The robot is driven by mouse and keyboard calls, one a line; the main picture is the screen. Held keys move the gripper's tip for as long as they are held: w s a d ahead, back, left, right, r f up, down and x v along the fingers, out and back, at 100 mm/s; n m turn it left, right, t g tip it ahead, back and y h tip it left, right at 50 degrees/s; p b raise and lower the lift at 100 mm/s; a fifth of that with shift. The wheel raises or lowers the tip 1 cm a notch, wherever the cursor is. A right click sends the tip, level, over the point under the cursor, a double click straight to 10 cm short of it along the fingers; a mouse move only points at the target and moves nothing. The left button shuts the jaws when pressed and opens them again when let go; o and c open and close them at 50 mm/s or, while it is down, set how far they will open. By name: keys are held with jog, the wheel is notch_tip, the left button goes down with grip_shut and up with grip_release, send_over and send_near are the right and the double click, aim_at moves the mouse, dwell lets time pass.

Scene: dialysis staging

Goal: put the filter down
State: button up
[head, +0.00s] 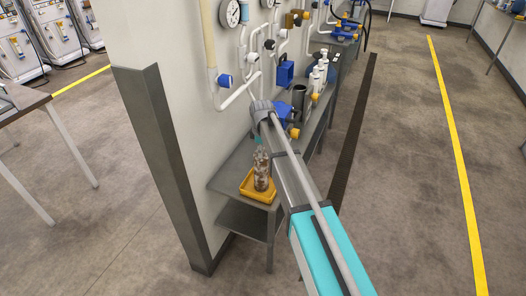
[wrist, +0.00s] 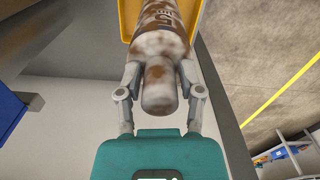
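The filter (head: 262,172) is a brown and whitish mottled cylinder, upright over the yellow tray (head: 246,187) on the grey bench in the head view. In the wrist view the filter (wrist: 160,42) lies between the two fingers of my gripper (wrist: 160,72), its narrower end toward the teal gripper body. The fingers press against both sides of it, so my gripper is shut on the filter. The yellow tray (wrist: 127,12) shows behind the filter's far end. I cannot tell whether the filter's base touches the tray. In the head view the gripper is small and partly hidden by my arm.
The grey bench (head: 228,176) runs along the wall, with a lower shelf. Pipes, gauges and a blue box (head: 285,73) are on the wall above. A dark cylinder (head: 299,100) and several white bottles stand farther along. A wall corner (head: 165,150) rises left of the bench.

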jog(key=shift+o, duration=0.8)
jog(key=shift+r, duration=0.15)
notch_tip(320, 180, up, 12)
jog(key=p, duration=1.2)
dwell(0.5)
jog(key=s+d+m, duration=1.5)
jog(key=s+d, duration=0.8)
jog(key=s, duration=0.2)
jog(key=shift+s+m, duration=0.35)
jog(key=shift+m, duration=0.05)
jog(key=shift+d, duration=0.1)
